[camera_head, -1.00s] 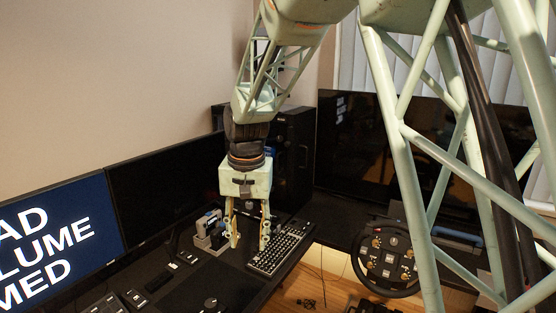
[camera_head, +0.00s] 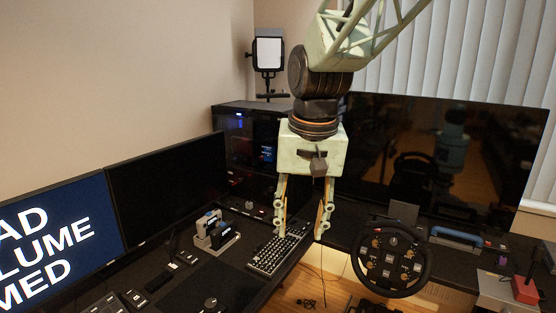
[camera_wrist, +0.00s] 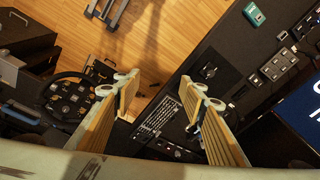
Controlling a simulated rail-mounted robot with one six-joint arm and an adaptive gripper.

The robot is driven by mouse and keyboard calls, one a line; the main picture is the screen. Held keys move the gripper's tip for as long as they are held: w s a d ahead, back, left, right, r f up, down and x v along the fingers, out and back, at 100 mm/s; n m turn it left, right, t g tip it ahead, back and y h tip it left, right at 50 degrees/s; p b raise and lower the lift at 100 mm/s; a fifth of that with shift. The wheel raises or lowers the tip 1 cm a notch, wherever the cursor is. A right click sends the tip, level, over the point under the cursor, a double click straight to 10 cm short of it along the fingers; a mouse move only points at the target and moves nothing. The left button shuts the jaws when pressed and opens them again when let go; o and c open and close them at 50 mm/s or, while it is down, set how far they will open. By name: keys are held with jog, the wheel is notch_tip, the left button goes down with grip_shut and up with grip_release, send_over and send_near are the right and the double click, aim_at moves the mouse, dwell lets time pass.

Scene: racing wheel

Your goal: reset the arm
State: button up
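My gripper (camera_head: 301,233) hangs pointing down in the head view, above the desk corner. Its two pale green fingers with tan pads are spread apart, with nothing between them. The gripper body is pale green below a dark wrist joint. In the wrist view, the open fingers (camera_wrist: 166,95) frame floor and desk edge, and the gap is empty. The keyboard (camera_head: 272,256) lies on the desk below and left of the fingers; part of it is behind the left finger. The racing wheel (camera_head: 391,259) is to the right of the gripper, apart from it.
A blue and grey device (camera_head: 213,232) stands on the left desk before a black monitor (camera_head: 165,187). A large dark screen (camera_head: 450,150) and a computer tower (camera_head: 240,150) stand behind. A red joystick (camera_head: 525,289) is at far right. Wooden floor (camera_wrist: 150,45) lies between the desks.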

jog(key=s+d+r, duration=0.1)
jog(key=s+d, duration=0.4)
jog(key=s, duration=0.5)
jog(key=s+d+r+t, duration=0.1)
jog(key=s+d, duration=0.4)
jog(key=s, duration=0.5)
jog(key=s+d+r+t, duration=0.1)
jog(key=s+d+r, duration=0.1)
jog(key=s+d, duration=0.4)
jog(key=shift+s+n+h, duration=0.3)
jog(key=shift+s, duration=1.8)
jog(key=shift+a, duration=0.15)
